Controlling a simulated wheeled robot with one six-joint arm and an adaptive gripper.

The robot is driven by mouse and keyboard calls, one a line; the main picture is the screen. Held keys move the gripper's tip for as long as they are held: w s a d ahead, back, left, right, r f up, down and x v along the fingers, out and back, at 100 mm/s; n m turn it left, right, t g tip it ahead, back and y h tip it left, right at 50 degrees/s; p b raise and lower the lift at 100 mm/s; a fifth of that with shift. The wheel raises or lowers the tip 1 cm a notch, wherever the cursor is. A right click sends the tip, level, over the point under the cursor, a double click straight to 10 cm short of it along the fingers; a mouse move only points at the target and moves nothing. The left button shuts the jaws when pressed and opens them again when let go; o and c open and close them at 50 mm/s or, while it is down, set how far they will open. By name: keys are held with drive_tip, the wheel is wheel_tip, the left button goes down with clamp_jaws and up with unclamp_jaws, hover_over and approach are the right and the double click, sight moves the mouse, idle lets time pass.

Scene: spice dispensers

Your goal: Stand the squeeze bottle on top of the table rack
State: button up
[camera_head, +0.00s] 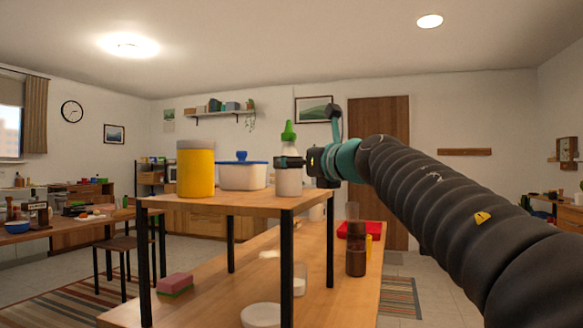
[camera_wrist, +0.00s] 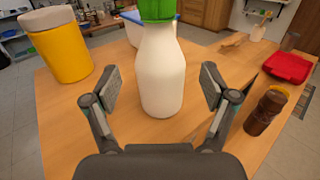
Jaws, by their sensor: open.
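The squeeze bottle (camera_head: 289,181) is white with a green cap and stands upright on top of the table rack (camera_head: 250,202), near its right front corner. It also shows upright in the wrist view (camera_wrist: 162,80), where the top of its cap is cut off. My gripper (camera_head: 290,162) is at the bottle's height. In the wrist view my gripper (camera_wrist: 160,88) is open, with one finger on each side of the bottle and a visible gap on both sides. The rack is a wooden board on black legs, standing on the table (camera_head: 220,285).
A yellow canister (camera_head: 196,172) and a white tub with a blue lid (camera_head: 243,175) share the rack top. Below on the table are a brown bottle (camera_head: 355,250), a red tray (camera_head: 358,229), a pink-green sponge (camera_head: 174,284) and a white bowl (camera_head: 262,315).

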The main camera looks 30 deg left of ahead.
drive_tip(key=b+v, duration=0.1)
drive_tip(key=v, duration=0.7)
drive_tip(key=shift+s+d, duration=0.15)
drive_tip(key=shift+d, duration=0.1)
drive_tip(key=w+d+f+m+t+h, duration=0.2)
drive_tip(key=d+m+t+h, duration=0.55)
drive_tip(key=d+m, duration=1.05)
drive_tip(key=s+d+f+m+h, duration=0.2)
drive_tip(key=d+f+m+h, duration=0.5)
drive_tip(key=d+f+m, duration=0.6)
drive_tip(key=s+d+f+m+g+h, duration=0.1)
drive_tip(key=s+d+f+m+g, duration=0.3)
drive_tip(key=f, duration=0.4)
drive_tip(key=s+d+f+m+g+h, duration=0.2)
drive_tip(key=s+d+f+m, duration=0.3)
drive_tip(key=f, duration=0.4)
drive_tip(key=s+a+f+m+g+y, duration=0.2)
drive_tip(key=s+f+m+g, duration=0.3)
drive_tip(key=s+f, duration=0.9)
drive_tip(key=f+m, duration=0.1)
drive_tip(key=m, duration=0.1)
drive_tip(key=shift+a+f+m, duration=0.15)
drive_tip(key=shift+a+m, duration=0.15)
drive_tip(key=shift+a, duration=0.05)
